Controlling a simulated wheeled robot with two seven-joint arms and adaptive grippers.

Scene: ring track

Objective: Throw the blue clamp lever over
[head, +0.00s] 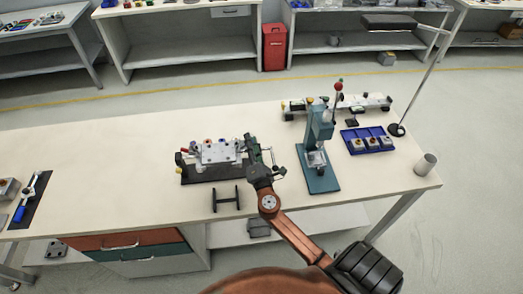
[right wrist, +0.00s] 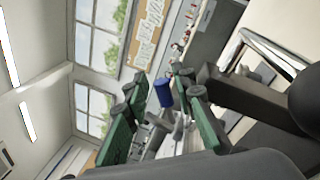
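A clamp fixture (head: 217,152) with a pale block and small coloured knobs stands on a dark base on the workbench. My right gripper (head: 262,152) is at the fixture's right end, its green fingers spread. In the right wrist view a blue cylindrical lever grip (right wrist: 164,92) shows beyond and between the two green fingers of my right gripper (right wrist: 160,110). The fingers stand apart, with visible gaps beside the grip. In the head view the grip is not clear, being small or hidden by the gripper. My left gripper is not in view.
A teal press (head: 318,150) stands right of the gripper. A blue tray (head: 367,140) with small parts and a grey cup (head: 426,164) are farther right. A black stand (head: 226,198) is in front of the fixture. The bench top to the left is mostly clear.

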